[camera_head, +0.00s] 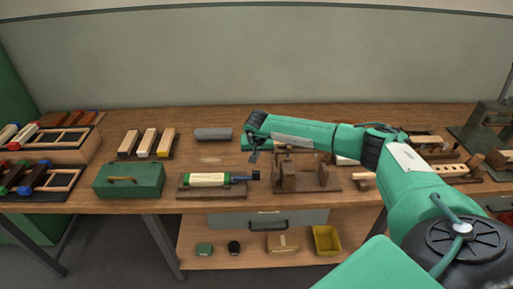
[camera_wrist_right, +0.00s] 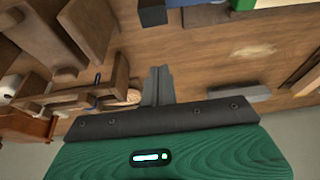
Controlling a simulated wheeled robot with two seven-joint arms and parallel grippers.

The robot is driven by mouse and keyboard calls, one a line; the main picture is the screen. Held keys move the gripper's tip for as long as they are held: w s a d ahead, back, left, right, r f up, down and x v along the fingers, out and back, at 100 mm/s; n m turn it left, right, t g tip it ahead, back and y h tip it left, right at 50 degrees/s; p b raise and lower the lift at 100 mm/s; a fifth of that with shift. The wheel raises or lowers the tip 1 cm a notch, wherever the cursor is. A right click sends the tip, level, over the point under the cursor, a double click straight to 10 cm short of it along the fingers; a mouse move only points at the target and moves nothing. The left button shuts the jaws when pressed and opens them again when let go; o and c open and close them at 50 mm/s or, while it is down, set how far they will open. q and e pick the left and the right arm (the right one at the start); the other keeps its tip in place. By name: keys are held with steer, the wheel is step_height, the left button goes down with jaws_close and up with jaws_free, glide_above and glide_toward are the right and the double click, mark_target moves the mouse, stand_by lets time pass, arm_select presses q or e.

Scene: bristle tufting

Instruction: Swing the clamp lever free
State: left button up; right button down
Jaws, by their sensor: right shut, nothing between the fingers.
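A brown wooden fixture (camera_head: 306,185) with upright blocks stands near the front edge of the bench, right of centre. In the right wrist view its blocks (camera_wrist_right: 88,28) fill the upper left. I cannot tell for sure which part is the clamp lever. My right gripper (camera_head: 253,158) hangs above the bench just left of the fixture's blocks, apart from them. In the right wrist view its narrow fingers (camera_wrist_right: 159,78) are together, with nothing between them. My right forearm passes over the space behind the fixture. My left gripper is not in view.
Left of the fixture, a green-and-cream tool (camera_head: 210,180) lies on a wooden stand. A green box (camera_head: 129,181) is further left. A grey cylinder (camera_head: 213,134) lies behind. A drill-press-like machine (camera_head: 488,125) stands far right. Bare bench (camera_head: 200,110) shows at the back.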

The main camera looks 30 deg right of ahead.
steer(key=x, duration=0.4)
steer(key=shift+p, duration=0.4)
steer(key=shift+s+a+r+p, duration=0.1)
steer(key=shift+s+a+p, duration=0.25)
steer(key=shift+s+p, duration=0.2)
steer(key=shift+s+a+p, duration=0.35)
steer(key=shift+s+p, duration=0.2)
steer(key=shift+s, duration=0.05)
steer(key=shift+s+a, duration=0.25)
steer(key=shift+s, duration=0.2)
steer(key=shift+a, duration=0.1)
steer(key=shift+f, duration=0.2)
